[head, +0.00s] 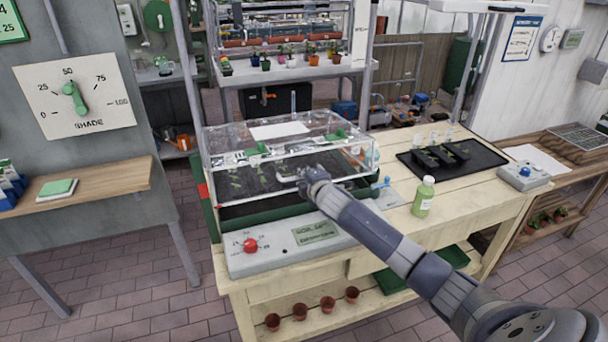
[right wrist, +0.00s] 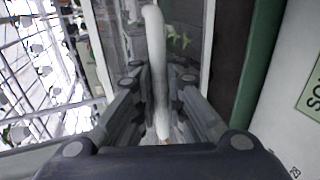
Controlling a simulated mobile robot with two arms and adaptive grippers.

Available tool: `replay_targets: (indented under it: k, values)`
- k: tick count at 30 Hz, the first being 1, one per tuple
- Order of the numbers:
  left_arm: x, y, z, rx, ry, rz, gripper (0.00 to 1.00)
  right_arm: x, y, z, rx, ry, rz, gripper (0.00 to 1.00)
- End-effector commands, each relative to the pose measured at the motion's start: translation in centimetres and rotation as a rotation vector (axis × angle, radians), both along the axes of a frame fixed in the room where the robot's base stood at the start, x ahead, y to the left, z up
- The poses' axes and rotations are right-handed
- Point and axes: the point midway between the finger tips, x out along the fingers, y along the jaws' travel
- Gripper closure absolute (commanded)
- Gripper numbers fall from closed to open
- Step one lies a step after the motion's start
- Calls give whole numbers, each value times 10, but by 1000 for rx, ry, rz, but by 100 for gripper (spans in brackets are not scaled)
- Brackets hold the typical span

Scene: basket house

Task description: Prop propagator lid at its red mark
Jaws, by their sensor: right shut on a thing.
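The propagator's clear lid (head: 225,150) has white edges and a white front handle, which also shows in the right wrist view (right wrist: 156,75). My right gripper (head: 312,185) is shut on this handle. The lid's front edge stands above the green propagator base (head: 212,215), with a dark gap between them. The gap also shows in the right wrist view beside the base's green rim (right wrist: 262,75). The red mark (head: 203,191) is at the left side, near the lid's front left corner. Whether the lid's edge is level with it, I cannot tell. My left gripper is out of view.
A control panel with a red knob (head: 250,245) is in front of the base. A green bottle (head: 423,197) stands right of my arm, near a black tray (head: 485,155) on the bench. A shade dial (head: 75,97) is on the left wall.

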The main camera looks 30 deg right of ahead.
Motion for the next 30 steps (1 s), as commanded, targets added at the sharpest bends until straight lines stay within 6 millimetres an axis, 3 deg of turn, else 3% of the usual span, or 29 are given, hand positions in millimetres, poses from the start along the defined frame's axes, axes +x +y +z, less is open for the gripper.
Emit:
replay_targets:
  k: [1,13,27,28,29,30]
  values:
    - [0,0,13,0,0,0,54,2,0,15,-1,-1,2,100]
    - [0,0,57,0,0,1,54,22,-5,73,-1,-1,1,100]
    - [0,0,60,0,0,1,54,27,-6,80,-2,0,2,100]
    - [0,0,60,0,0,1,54,27,-6,80,-2,0,2,88]
    - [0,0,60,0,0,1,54,27,-6,80,-2,0,2,81]
    - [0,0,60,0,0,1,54,27,-6,80,-2,0,2,81]
